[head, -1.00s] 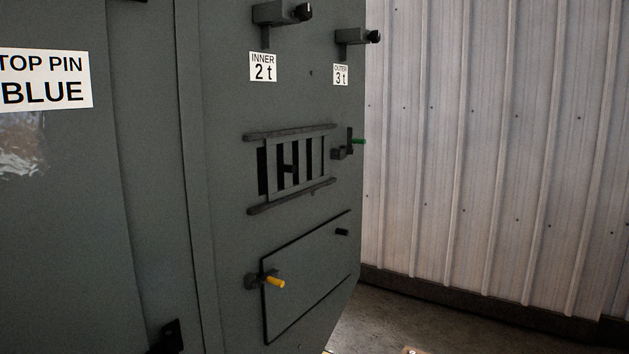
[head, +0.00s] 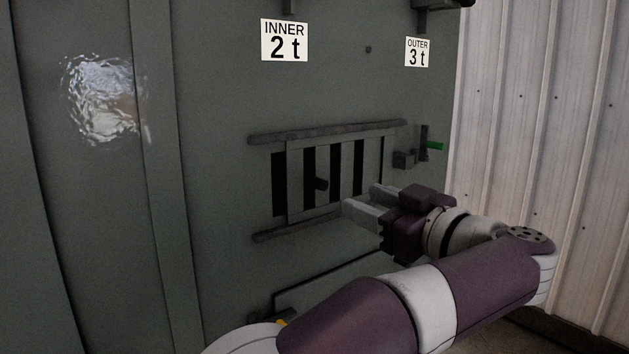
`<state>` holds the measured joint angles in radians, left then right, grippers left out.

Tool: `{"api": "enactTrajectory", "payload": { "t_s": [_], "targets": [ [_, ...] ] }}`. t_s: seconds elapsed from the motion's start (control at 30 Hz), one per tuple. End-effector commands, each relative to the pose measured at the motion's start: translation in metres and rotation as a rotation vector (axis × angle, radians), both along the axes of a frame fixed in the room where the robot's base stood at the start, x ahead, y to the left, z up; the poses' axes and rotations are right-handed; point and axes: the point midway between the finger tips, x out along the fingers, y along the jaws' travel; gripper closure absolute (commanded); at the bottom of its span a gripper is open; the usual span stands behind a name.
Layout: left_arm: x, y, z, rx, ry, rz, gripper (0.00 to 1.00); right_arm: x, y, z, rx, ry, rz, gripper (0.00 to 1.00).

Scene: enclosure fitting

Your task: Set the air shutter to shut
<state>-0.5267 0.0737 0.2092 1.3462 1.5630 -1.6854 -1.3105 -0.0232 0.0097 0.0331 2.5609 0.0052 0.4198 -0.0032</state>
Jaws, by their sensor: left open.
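The air shutter (head: 294,179) is a grey slatted plate between two horizontal rails on the dark green enclosure wall. Dark slots show between its bars, and one dark slot shows at its left edge. My right gripper is not in view.
A dark bracket with a green-tipped pin (head: 434,146) sits right of the shutter. Labels "INNER 2 t" (head: 284,40) and "OUTER 3 t" (head: 418,52) are above. A ribbed metal wall (head: 540,150) stands at right.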

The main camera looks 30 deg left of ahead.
Motion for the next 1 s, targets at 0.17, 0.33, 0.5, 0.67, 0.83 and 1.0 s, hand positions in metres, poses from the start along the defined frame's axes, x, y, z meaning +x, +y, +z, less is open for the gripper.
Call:
{"api": "enactTrajectory", "payload": {
  "t_s": [0.17, 0.33, 0.5, 0.67, 0.83, 1.0],
  "targets": [
    [0.006, 0.028, 0.003, -0.013, 0.016, 0.028, 0.54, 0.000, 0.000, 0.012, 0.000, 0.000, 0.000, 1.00],
    [0.023, 0.071, 0.004, -0.012, 0.015, 0.027, 0.54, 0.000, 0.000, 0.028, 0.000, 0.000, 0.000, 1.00],
    [0.036, 0.099, 0.002, -0.011, 0.013, 0.024, 0.54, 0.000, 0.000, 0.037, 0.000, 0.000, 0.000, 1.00],
    [0.042, 0.112, 0.000, -0.010, 0.013, 0.021, 0.54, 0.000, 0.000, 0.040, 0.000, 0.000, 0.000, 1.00],
    [0.044, 0.116, -0.001, -0.012, 0.012, 0.020, 0.54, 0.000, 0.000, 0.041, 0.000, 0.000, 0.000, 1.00],
    [0.044, 0.116, -0.001, -0.011, 0.012, 0.021, 0.54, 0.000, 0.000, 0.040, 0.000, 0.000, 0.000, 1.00]
  ]
}}
